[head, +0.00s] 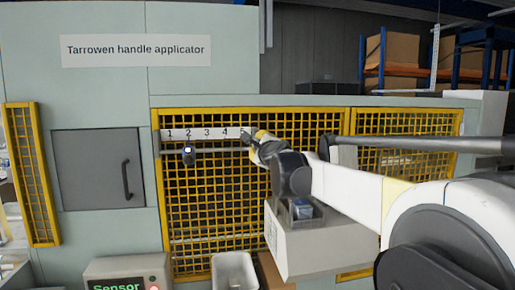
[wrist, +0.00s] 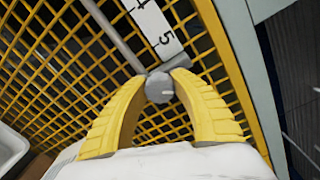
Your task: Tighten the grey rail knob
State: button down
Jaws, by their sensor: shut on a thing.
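The grey rail knob (wrist: 159,87) is a small round knob at the end of the thin grey rail, close to the 5 mark on the white scale strip (wrist: 152,22) in the wrist view. My gripper (wrist: 160,84) has its two yellow fingers shut on the knob, one on each side. In the head view my gripper (head: 255,139) is at the right end of the numbered strip (head: 203,133), and it mostly hides the knob there. A small dark sensor-like block (head: 188,154) hangs on the rail (head: 220,150) below the 2 mark.
Yellow mesh guards (head: 215,215) stand directly behind the rail. A grey door with a handle (head: 97,168) is at the left. A sensor box with a green display (head: 127,270) and a white bin (head: 234,271) are below. A pale box (head: 320,246) is under my arm.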

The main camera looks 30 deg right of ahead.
jog(key=n+b, duration=0.1)
jog(key=n, duration=0.5)
dwell(0.6)
jog(key=c, duration=1)
grip_release()
jog(key=shift+c, duration=0.2)
jog(key=shift+s, duration=0.1)
jog(key=v, duration=1.2)
jog(key=shift+a, duration=0.1)
